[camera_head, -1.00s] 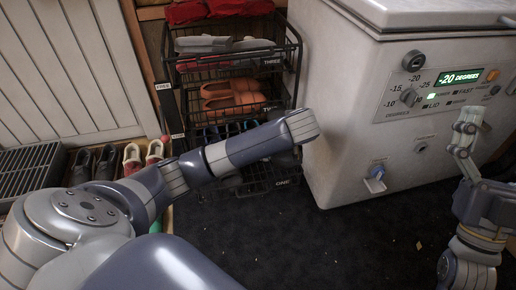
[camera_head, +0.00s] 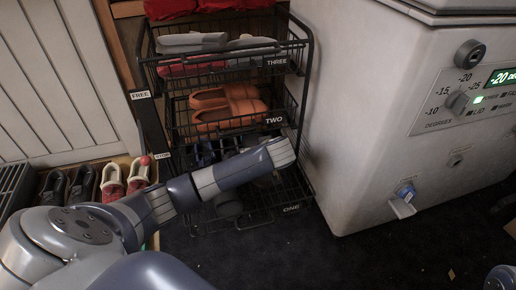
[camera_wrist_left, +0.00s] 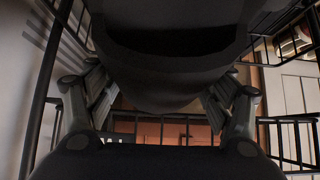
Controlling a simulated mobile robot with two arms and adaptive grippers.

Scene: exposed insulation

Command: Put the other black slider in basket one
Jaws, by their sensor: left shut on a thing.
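Basket one (camera_head: 291,208) is the lowest black wire basket of the rack, marked ONE. My left arm reaches across its front, and its wrist end hides much of the inside. My left gripper (camera_wrist_left: 160,105) is hidden in the head view. In the left wrist view its two fingers are shut on a dark slider (camera_wrist_left: 170,65), which fills the upper middle, with wire bars around it. I cannot tell whether the slider touches the basket. My right gripper is not in view.
Basket two (camera_head: 273,121) holds orange clogs (camera_head: 228,106). Basket three (camera_head: 277,62) holds grey and red footwear. A white freezer (camera_head: 365,130) stands close on the right. Dark shoes (camera_head: 82,186) and red-and-white shoes (camera_head: 112,183) stand at left.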

